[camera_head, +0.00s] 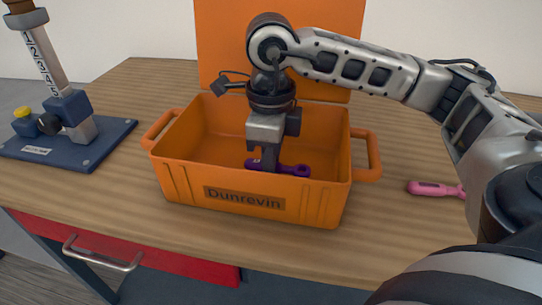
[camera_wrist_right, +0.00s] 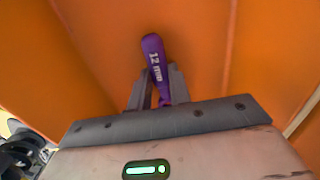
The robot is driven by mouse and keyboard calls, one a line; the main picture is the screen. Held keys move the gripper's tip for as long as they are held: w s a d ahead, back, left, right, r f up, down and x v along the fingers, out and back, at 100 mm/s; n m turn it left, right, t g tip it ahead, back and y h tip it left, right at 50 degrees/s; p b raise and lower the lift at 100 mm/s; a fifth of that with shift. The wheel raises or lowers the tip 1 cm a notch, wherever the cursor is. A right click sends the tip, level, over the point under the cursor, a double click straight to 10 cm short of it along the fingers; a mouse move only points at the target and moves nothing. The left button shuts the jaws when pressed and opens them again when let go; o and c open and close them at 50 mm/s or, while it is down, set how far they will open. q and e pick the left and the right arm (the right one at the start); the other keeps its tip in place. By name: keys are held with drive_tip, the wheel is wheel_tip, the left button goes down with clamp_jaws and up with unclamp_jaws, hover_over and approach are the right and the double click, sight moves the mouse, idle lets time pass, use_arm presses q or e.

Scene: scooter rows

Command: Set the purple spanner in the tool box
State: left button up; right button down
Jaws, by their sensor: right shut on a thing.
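My right gripper (camera_head: 270,165) reaches down inside the box and is shut on the purple spanner (camera_head: 295,170). The spanner lies roughly level, low in the box, behind the front wall. In the right wrist view the spanner (camera_wrist_right: 153,58), marked "12 mm", sits between the fingers (camera_wrist_right: 157,92) with orange surface behind it. Whether it touches the box floor I cannot tell. My left gripper is not in view.
A pink-handled tool (camera_head: 435,188) lies on the table right of the box. A blue-based device with a numbered post (camera_head: 75,140) stands at the left. A red drawer (camera_head: 140,262) with a metal handle is under the table's front edge.

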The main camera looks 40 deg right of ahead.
drive_tip(key=shift+f, duration=0.1)
drive_tip(key=shift+f+b, duration=0.25)
drive_tip(key=shift+b, duration=0.1)
drive_tip(key=c, duration=1.3)
unclamp_jaws()
drive_tip(key=shift+r, duration=0.1)
